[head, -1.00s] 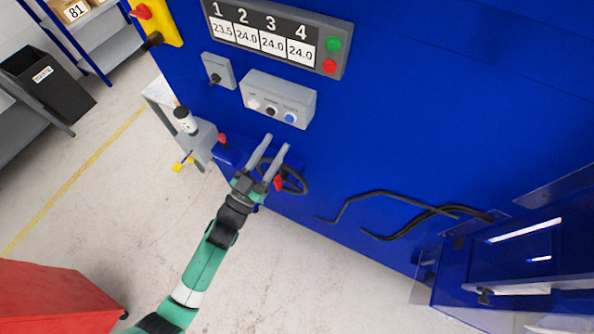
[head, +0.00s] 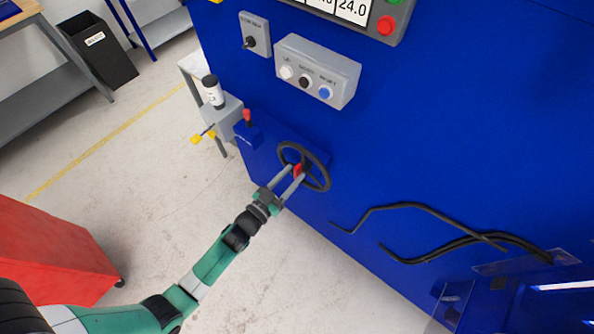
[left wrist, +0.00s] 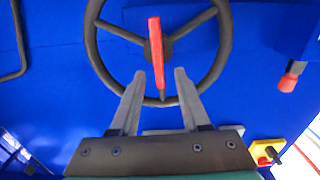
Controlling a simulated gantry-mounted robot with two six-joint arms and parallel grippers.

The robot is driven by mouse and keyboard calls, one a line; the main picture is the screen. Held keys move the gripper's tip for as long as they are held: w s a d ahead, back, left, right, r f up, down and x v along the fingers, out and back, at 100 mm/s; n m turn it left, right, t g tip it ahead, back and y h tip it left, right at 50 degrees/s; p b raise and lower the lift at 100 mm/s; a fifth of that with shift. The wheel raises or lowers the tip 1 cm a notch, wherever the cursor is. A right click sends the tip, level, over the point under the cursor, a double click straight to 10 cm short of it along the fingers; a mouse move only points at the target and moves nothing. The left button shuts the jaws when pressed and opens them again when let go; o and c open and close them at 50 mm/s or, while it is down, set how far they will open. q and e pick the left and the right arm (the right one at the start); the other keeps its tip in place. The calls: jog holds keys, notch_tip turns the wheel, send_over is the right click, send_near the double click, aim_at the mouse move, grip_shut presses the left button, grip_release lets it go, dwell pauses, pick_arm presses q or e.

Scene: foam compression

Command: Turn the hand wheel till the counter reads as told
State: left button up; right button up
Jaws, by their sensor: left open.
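The dark hand wheel (head: 316,179) is mounted on the front of the blue machine. Its red handle (head: 298,171) shows at the wheel; in the left wrist view the red handle (left wrist: 156,45) runs from near the hub toward the rim. My left gripper (head: 295,171) is open at the wheel, and in the left wrist view its fingertips (left wrist: 160,78) stand on either side of the handle's lower end, near the rim. The counter (head: 343,8) is cut off at the top of the head view; only a 24.0 reads clearly. My right gripper is not in view.
A grey button box (head: 318,72) and a switch box (head: 255,35) sit above the wheel. A red-knobbed lever (head: 247,117) is left of it. Black hoses (head: 440,235) run at the right. A red cabinet (head: 55,250) stands at lower left.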

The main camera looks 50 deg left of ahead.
aim_at(303, 167)
pick_arm(q)
jog(key=shift+w+a, duration=0.2)
jog(key=shift+w, duration=1.15)
grip_shut()
